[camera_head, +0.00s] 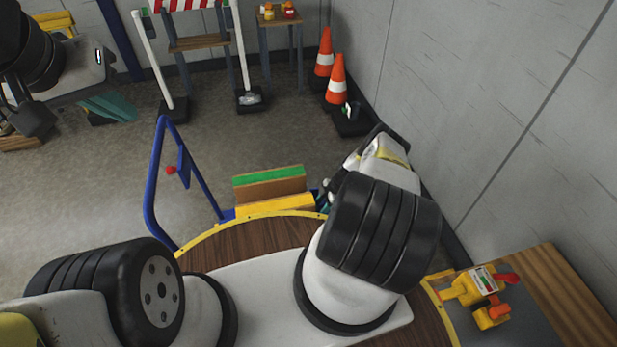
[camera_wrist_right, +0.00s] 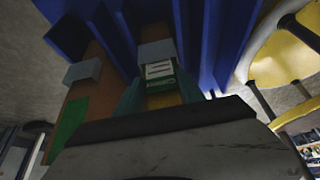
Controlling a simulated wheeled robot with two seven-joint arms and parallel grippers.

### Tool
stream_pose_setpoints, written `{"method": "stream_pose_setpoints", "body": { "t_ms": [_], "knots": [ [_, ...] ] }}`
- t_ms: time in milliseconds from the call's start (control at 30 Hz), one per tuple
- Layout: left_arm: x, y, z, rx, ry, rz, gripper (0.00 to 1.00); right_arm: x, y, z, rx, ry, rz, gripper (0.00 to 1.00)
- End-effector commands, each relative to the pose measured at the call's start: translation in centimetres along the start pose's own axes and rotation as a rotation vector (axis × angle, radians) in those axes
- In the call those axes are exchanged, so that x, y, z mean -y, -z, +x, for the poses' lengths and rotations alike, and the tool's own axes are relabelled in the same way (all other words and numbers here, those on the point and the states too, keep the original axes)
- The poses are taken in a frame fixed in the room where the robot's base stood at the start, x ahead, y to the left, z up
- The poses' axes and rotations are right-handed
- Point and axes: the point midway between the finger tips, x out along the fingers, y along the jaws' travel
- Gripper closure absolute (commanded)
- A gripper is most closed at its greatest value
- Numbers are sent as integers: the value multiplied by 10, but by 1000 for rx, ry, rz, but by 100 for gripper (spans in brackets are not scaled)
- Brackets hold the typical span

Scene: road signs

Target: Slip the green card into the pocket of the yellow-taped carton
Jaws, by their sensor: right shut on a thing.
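The yellow-taped carton (camera_head: 275,207) stands on a blue cart just beyond my round wooden-topped base. In the right wrist view, the carton's brown face shows a grey pocket (camera_wrist_right: 157,50) and yellow tape. My right gripper (camera_wrist_right: 160,92) is shut on the green card (camera_wrist_right: 160,72), which has white markings. The card's far end appears right at the pocket's edge; I cannot tell whether it is inside. In the head view my arm mostly hides this gripper. My left gripper (camera_head: 108,106), with teal fingers, hangs at upper left, away from the cart; its opening is unclear.
A green-taped carton (camera_head: 268,180) stands close beside the yellow-taped one, with its own grey pocket (camera_wrist_right: 82,72). The blue cart handle (camera_head: 157,185) rises at left. Orange cones (camera_head: 337,80) stand by the right wall. A yellow-orange toy-like object (camera_head: 480,295) lies at lower right.

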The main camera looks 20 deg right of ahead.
Motion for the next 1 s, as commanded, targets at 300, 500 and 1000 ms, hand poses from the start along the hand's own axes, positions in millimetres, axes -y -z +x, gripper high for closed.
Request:
{"method": "stream_pose_setpoints", "body": {
  "t_ms": [300, 500, 1000],
  "knots": [
    [0, 0, 0, 0, 0, 0, 100, 0, -2, 4, 0, 0, 0, 91],
    [0, 0, 0, 0, 0, 0, 100, 0, -2, 4, 0, 0, 0, 91],
    [0, 0, 0, 0, 0, 0, 100, 0, -3, 4, 1, -1, 0, 29]
  ]
}}
